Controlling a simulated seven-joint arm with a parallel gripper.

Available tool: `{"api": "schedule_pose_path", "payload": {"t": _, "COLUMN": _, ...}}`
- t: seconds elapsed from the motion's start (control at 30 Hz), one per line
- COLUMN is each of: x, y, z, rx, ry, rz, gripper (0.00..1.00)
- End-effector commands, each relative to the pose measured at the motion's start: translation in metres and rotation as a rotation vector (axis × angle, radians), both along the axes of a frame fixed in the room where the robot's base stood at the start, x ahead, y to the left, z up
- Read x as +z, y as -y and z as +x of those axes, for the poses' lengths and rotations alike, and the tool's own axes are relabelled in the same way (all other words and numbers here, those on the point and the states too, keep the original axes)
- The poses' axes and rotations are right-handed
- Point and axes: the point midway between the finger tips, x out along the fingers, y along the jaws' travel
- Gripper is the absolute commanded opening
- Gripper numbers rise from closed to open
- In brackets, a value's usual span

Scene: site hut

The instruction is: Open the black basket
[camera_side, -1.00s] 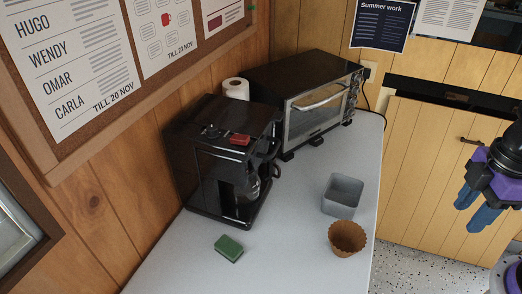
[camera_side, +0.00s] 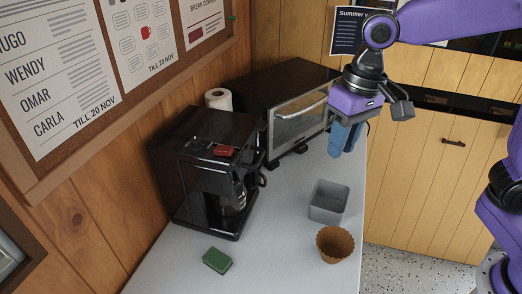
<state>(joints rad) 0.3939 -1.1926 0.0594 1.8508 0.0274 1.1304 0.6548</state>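The black coffee machine (camera_side: 200,165) stands on the grey counter against the wooden wall. Its glass carafe (camera_side: 234,197) sits in the front opening, with a dark handle on the right. The black basket is hard to tell apart from the dark machine body above the carafe. My gripper (camera_side: 345,140) is in the air to the right of the machine, in front of the toaster oven's right end. Its blue fingers point down and overlap in this view, so the gap between them does not show. It appears apart from the machine.
A toaster oven (camera_side: 300,125) and a paper roll (camera_side: 218,99) stand behind the machine. A grey square container (camera_side: 328,203), a brown fluted cup (camera_side: 335,244) and a green sponge (camera_side: 217,260) are on the counter (camera_side: 275,225).

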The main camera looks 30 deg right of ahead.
Motion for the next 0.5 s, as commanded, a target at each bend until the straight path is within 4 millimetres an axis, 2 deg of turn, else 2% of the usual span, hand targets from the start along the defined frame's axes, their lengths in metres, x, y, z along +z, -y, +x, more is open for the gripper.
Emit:
{"api": "schedule_pose_path", "payload": {"t": 0.03, "x": 0.005, "y": -0.009, "z": 0.017, "rx": -0.075, "ry": -0.002, "rz": 0.008, "gripper": 0.24}}
{"api": "schedule_pose_path", "payload": {"t": 0.3, "x": 0.027, "y": -0.04, "z": 0.099, "rx": -0.502, "ry": -0.018, "rz": 0.058, "gripper": 0.24}}
{"api": "schedule_pose_path", "payload": {"t": 0.5, "x": 0.038, "y": -0.049, "z": 0.144, "rx": -0.762, "ry": -0.028, "rz": 0.093, "gripper": 0.24}}
